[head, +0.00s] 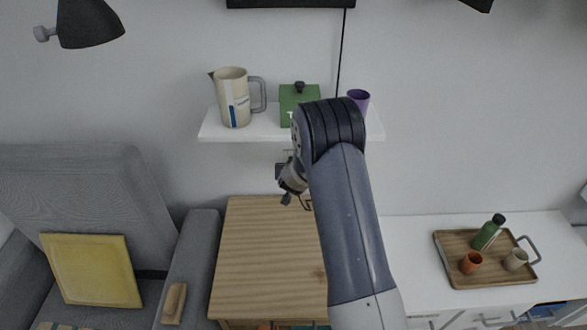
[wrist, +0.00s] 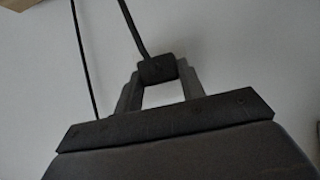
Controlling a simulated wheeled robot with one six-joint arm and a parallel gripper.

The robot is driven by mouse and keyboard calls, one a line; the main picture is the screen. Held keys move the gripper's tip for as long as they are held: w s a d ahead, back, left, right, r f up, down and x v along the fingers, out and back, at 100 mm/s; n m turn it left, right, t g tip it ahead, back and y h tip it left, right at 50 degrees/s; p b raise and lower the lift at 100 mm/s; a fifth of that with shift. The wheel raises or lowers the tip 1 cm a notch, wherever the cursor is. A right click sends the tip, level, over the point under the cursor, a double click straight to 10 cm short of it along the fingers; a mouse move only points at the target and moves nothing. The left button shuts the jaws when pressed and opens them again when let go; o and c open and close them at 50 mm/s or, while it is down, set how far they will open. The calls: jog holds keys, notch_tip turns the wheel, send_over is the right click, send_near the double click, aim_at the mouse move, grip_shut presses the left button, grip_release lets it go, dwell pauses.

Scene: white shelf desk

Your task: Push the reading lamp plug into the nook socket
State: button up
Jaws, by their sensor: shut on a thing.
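My gripper (wrist: 156,82) is shut on a dark block-shaped plug (wrist: 157,69), held between the fingertips in the wrist view. A black cord runs up from the plug. In the head view my gripper (head: 289,182) is below the white wall shelf, in front of the wall and above the wooden table; my arm partly covers this area. A small dark patch (head: 279,171) shows beside the gripper; I cannot tell whether it is the socket. No socket can be made out in the wrist view. A dark lamp head (head: 88,24) is at the upper left.
The white shelf (head: 265,126) holds a pitcher (head: 235,98), a green canister (head: 291,103) and a purple cup (head: 359,100). The wooden table (head: 265,255) below looks largely clear. A second dark cord (wrist: 84,62) hangs left of the plug. A tray (head: 467,278) stands right.

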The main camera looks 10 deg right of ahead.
jog(key=shift+w, duration=0.1)
jog(key=o, duration=1.2)
jog(key=shift+c, duration=0.2)
jog(key=v, duration=1)
jog(key=shift+s+r, duration=0.25)
jog(key=shift+s, duration=0.05)
jog(key=shift+w, duration=0.1)
jog(key=x, duration=1)
jog(key=shift+w+f, duration=0.25)
jog(key=shift+f, duration=0.05)
jog(key=shift+s, duration=0.4)
jog(key=shift+w+r, duration=0.1)
